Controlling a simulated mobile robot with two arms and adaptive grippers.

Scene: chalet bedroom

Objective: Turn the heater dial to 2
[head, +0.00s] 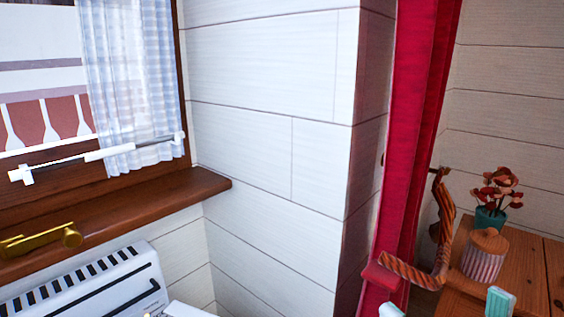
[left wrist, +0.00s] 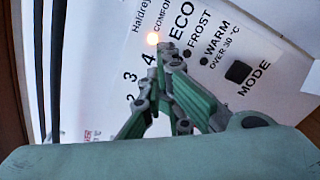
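The white heater (head: 105,285) is below the window sill at the lower left of the head view. Its control panel (left wrist: 235,50) fills much of the left wrist view, with numbers 2, 3 and 4, the words ECO, FROST and WARM, and a dark MODE button (left wrist: 238,72). I cannot make out the dial; the fingers cover that area. Two pale green tips of my right gripper (head: 445,307) show wide apart at the bottom of the head view.
A white wall corner (head: 290,150) and a red curtain (head: 412,150) stand in the middle. A wooden dresser (head: 535,255) at right bears a striped jar (head: 484,262) and a potted plant (head: 490,215).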

